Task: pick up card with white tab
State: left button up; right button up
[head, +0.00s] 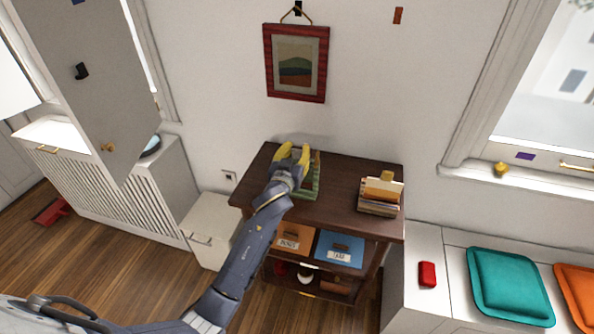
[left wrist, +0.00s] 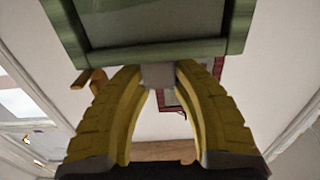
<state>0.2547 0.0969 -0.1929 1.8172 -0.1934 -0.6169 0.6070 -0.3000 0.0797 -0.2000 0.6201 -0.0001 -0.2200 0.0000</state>
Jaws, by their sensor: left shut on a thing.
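My left gripper (head: 291,155) has yellow fingers and is over the back left of the dark wooden shelf top. In the left wrist view its fingertips (left wrist: 159,76) are closed on a small white tab (left wrist: 157,74). The tab shows at the edge of a green framed thing (left wrist: 150,30). I cannot tell whether they are joined. The green thing (head: 315,183) also shows beside the gripper in the head view, partly hidden by it. The rest of any card on the tab is hidden. My right gripper is not in view.
A box of orange and cream cards (head: 380,194) stands at the right of the shelf top (head: 337,195). Orange (head: 293,238) and blue (head: 340,249) labelled bins sit below. A red-framed picture (head: 296,62) hangs above. The shelf top between is clear.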

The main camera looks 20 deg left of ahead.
pick_arm(q)
grip_shut()
jog(key=shift+r, duration=0.1)
